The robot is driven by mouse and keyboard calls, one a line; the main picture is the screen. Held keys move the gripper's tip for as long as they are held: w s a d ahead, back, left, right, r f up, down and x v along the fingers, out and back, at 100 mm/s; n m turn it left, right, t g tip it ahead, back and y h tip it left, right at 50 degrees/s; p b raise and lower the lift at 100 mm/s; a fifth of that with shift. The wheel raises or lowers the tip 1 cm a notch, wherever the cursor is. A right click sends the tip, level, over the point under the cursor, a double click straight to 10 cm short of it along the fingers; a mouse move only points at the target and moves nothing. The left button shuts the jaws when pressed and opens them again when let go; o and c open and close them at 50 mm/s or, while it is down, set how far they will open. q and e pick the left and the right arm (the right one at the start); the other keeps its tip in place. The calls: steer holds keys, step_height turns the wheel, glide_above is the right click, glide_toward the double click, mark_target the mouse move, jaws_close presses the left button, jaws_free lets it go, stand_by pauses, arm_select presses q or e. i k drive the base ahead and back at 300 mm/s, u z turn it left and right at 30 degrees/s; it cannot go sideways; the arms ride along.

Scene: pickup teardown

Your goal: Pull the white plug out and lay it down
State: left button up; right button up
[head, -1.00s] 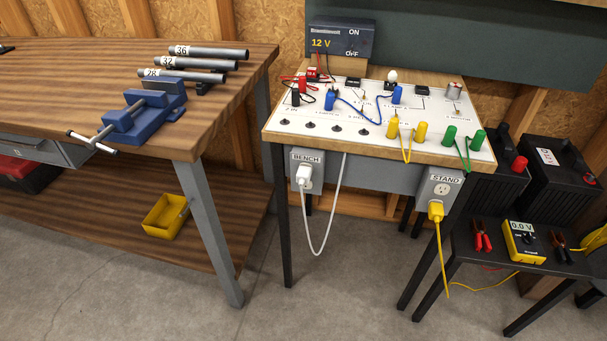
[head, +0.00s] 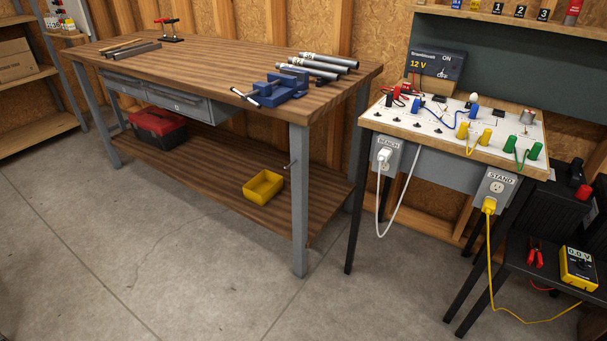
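The white plug (head: 383,155) sits in the grey outlet box labelled BENCH (head: 386,146), under the left front edge of the circuit table (head: 430,142). Its white cord (head: 403,205) hangs in a loop below and runs back up under the table. A yellow plug (head: 489,204) sits in the outlet box labelled STAND (head: 497,185) to the right, its cord running down to the floor. Neither of my grippers is in view.
A wooden workbench (head: 220,52) with a blue vise (head: 283,88) and pipes stands to the left. Its lower shelf holds a yellow bin (head: 263,186) and a red toolbox (head: 158,127). The concrete floor (head: 150,250) in front is clear. A black stand with a yellow meter (head: 578,267) is at right.

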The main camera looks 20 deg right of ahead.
mark_target(384, 156)
steer(key=u, duration=0.4)
steer(key=k, duration=0.45)
steer(key=u, duration=0.5)
steer(key=i, duration=1.4)
steer(key=z, duration=1.2)
steer(key=i, duration=1.05)
steer(key=z, duration=1.1)
